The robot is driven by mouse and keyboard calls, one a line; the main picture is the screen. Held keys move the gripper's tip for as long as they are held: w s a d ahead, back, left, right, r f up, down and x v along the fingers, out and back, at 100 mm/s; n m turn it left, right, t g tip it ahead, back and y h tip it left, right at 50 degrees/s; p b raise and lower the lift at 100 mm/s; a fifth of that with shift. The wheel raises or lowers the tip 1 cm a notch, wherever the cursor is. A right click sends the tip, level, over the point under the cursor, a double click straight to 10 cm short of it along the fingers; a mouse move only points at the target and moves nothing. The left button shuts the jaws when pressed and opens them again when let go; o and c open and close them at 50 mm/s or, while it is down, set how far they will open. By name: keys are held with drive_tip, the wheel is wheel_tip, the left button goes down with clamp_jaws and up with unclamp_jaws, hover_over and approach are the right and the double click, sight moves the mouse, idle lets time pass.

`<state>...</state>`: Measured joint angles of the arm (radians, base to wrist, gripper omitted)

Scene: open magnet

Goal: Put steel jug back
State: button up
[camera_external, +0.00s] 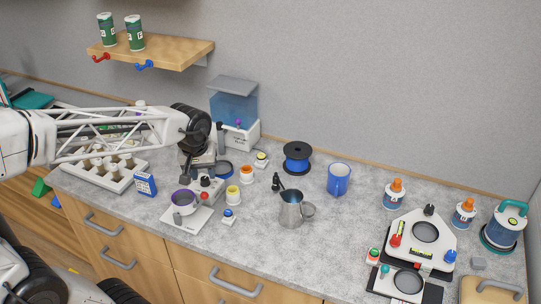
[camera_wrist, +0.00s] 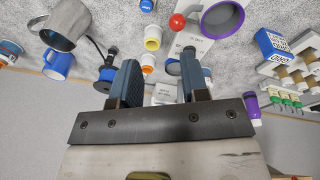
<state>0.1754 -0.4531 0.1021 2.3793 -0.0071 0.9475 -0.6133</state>
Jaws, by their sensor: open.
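The steel jug (camera_external: 291,211) stands upright on the grey counter, its handle to the right. It also shows at the top left of the wrist view (camera_wrist: 63,24). My gripper (camera_external: 203,162) is above the counter's left part, left of the jug and apart from it. In the wrist view my gripper (camera_wrist: 160,84) has its two fingers spread, with nothing held between them. A white machine with two round dark plates (camera_external: 425,232) stands at the right. Which place belongs to the jug is not clear from the frames.
A black cable end (camera_external: 276,184) is close behind the jug. A blue mug (camera_external: 338,179) and a black-and-blue spool (camera_external: 297,157) stand behind it. Left are a purple-rimmed bowl on a white base (camera_external: 184,201) and small coloured cups.

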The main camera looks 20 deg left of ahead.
drive_tip(key=s+a+f+m, duration=0.1)
drive_tip(key=s+a+m, duration=0.4)
drive_tip(key=s, duration=0.4)
drive_tip(key=shift+a+f+t, duration=0.3)
drive_tip(key=shift+a, duration=0.45)
